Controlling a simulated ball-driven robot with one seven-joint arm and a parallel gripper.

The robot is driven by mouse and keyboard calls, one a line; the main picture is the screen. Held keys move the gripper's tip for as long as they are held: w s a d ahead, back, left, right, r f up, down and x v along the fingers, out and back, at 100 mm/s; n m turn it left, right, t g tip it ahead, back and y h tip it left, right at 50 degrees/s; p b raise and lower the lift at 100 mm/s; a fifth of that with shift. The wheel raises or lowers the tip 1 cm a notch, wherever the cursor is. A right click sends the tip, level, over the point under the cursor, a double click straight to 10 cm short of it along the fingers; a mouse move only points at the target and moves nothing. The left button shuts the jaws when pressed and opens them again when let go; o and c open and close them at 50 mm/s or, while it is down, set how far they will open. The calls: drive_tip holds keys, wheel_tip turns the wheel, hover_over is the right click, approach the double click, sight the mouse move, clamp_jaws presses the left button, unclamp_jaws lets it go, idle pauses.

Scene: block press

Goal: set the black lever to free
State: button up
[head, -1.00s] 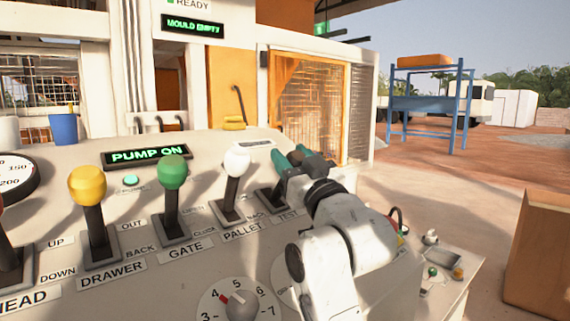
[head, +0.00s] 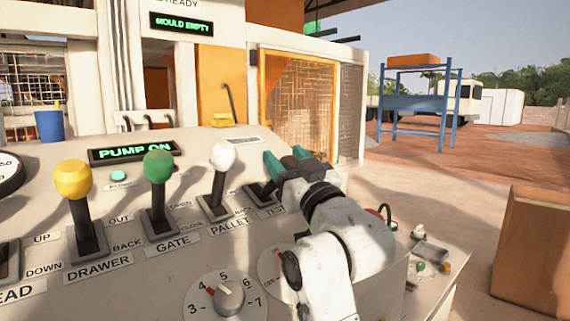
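The row of levers stands on the sloping control panel (head: 130,240). At its right end is the lever slot plate (head: 261,194) by the TEST label; it carries no readable free mark. A dark shape, perhaps the black knob, shows between my fingers, but I cannot tell it from my gripper's own parts. My gripper (head: 284,157) is over this right-end lever, its two teal fingers apart, pointing away from me. The lever's shaft and top are mostly hidden by my gripper, so its setting cannot be told.
The white PALLET lever (head: 224,157) stands close left of my gripper. Further left are the green GATE lever (head: 159,165) and the yellow DRAWER lever (head: 73,180). A dial (head: 228,294) is in front. The PUMP ON display (head: 132,151) is lit. A blue rack (head: 418,100) stands outside.

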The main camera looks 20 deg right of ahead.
drive_tip(key=shift+o, duration=1.4)
drive_tip(key=shift+f, duration=0.1)
drive_tip(key=shift+r, duration=0.3)
wheel_tip(320, 180, up, 2)
drive_tip(key=shift+d+r, duration=0.1)
drive_tip(key=shift+r, duration=0.15)
drive_tip(key=s+r, duration=1)
drive_tip(key=s, duration=0.4)
drive_tip(key=shift+a+b, duration=0.25)
drive_tip(key=shift+b, duration=0.15)
